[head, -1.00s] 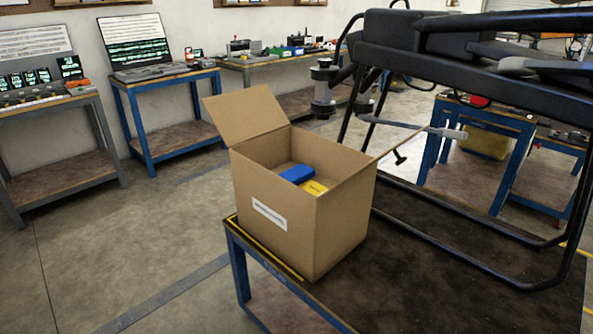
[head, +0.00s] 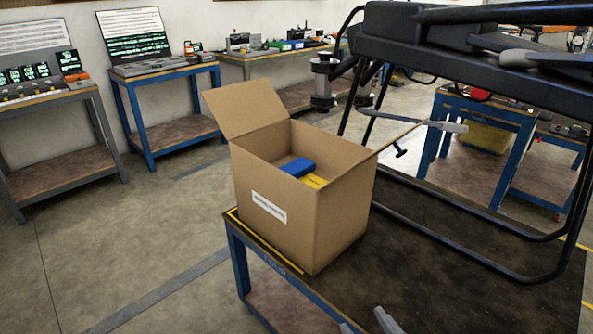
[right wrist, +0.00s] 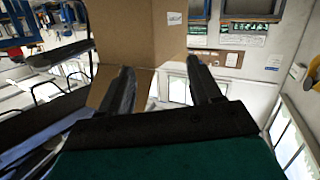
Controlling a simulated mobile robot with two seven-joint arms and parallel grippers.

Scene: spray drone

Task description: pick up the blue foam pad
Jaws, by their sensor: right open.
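The blue foam pad (head: 298,167) lies inside the open cardboard box (head: 300,227), beside a yellow item (head: 315,181). The box walls hide its lower part. My right gripper (head: 366,322) shows only as two grey fingertips at the bottom edge of the head view, in front of the box and apart from it. In the right wrist view its two fingers (right wrist: 161,72) are spread with nothing between them. The box (right wrist: 140,35) stands beyond them there, and the pad is not visible. My left gripper is not in view.
The box stands on a blue-framed table (head: 440,285) with a dark top. The drone's black frame (head: 470,252) stands to its right, with a rod close to the box's right flap. The table's front part is clear. Workbenches (head: 165,75) line the wall behind.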

